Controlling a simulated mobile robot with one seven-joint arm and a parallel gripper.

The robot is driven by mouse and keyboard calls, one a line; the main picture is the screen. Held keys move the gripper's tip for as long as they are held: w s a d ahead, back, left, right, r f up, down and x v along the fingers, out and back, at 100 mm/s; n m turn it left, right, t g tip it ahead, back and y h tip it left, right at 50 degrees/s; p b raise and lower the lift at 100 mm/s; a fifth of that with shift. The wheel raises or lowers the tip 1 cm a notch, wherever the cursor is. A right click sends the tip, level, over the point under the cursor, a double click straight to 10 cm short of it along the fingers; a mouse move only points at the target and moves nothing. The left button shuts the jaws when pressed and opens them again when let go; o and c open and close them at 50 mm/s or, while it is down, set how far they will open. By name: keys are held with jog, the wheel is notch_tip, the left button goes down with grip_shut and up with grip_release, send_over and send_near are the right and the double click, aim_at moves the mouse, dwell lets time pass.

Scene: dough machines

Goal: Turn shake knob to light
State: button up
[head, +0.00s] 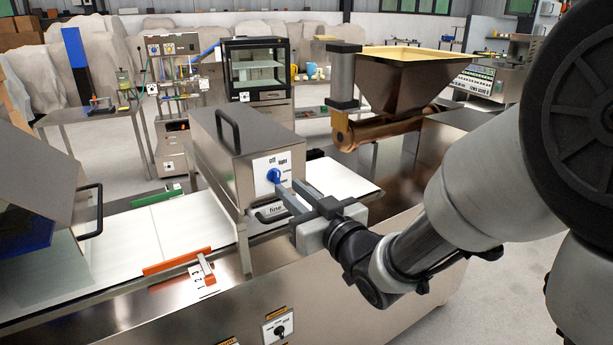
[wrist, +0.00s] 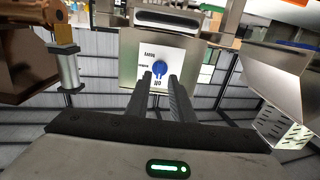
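The shake knob (head: 273,175) is a blue dial on a white label plate, on the end face of a steel box-shaped machine head. In the head view, "off" reads above the knob and "light" to its upper right. In the wrist view the picture is upside down, and the blue knob (wrist: 158,70) has its grip in line with "off". My gripper (head: 289,194) is open in front of the plate. In the wrist view its two fingertips (wrist: 160,77) stand either side of the knob, with a gap between them. Contact with the knob cannot be told.
A black handle (head: 270,214) sits below the plate, close under my fingers. A white belt (head: 335,180) runs beneath the head.

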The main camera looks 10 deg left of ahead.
aim_at(278, 179)
jog(key=shift+p+x, duration=0.7)
jog(key=shift+x, duration=1.4)
jog(key=shift+b, duration=0.3)
jog(key=shift+w+f, duration=0.1)
